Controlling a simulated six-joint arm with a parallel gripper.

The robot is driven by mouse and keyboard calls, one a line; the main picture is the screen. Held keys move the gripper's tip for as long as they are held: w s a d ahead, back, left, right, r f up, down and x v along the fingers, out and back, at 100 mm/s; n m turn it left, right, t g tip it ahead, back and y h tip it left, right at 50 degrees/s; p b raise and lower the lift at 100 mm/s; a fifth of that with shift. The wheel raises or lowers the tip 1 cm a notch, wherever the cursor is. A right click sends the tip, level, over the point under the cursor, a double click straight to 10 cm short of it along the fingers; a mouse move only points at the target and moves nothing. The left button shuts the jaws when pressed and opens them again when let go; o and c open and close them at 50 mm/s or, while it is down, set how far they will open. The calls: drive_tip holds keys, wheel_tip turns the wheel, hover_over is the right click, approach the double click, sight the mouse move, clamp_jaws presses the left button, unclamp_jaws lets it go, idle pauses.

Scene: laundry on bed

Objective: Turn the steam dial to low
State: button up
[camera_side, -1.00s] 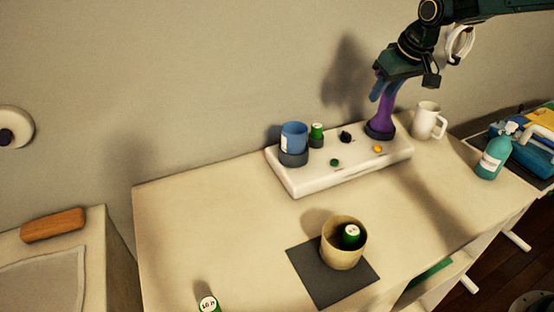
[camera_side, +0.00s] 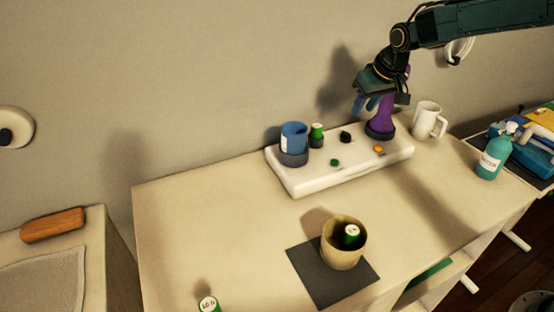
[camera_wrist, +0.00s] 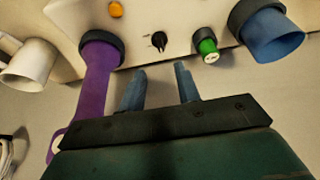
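The steam dial seems to be the small black knob (camera_side: 345,137) on top of the white unit (camera_side: 307,184), between the green-capped item and the purple piece. In the wrist view the black knob (camera_wrist: 159,40) has a pale pointer mark; its setting is too small to read. My gripper (camera_side: 369,106) is above and behind the knob, close to the purple piece. In the wrist view its two blue fingers (camera_wrist: 160,78) are apart with nothing between them, and the knob shows beyond the gap, not touched.
The purple piece (camera_side: 384,115) stands right of the knob, close to my gripper. A blue cup (camera_side: 294,136) and a green-capped bottle (camera_side: 316,131) stand left. A white mug (camera_side: 426,120) and a teal bottle (camera_side: 493,155) are further right. A tan cup (camera_side: 343,254) stands in front.

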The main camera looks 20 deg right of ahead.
sight(347, 133)
drive_tip(key=x, duration=1)
drive_tip(key=shift+w+f, duration=0.2)
drive_tip(key=shift+f, duration=0.05)
clamp_jaws()
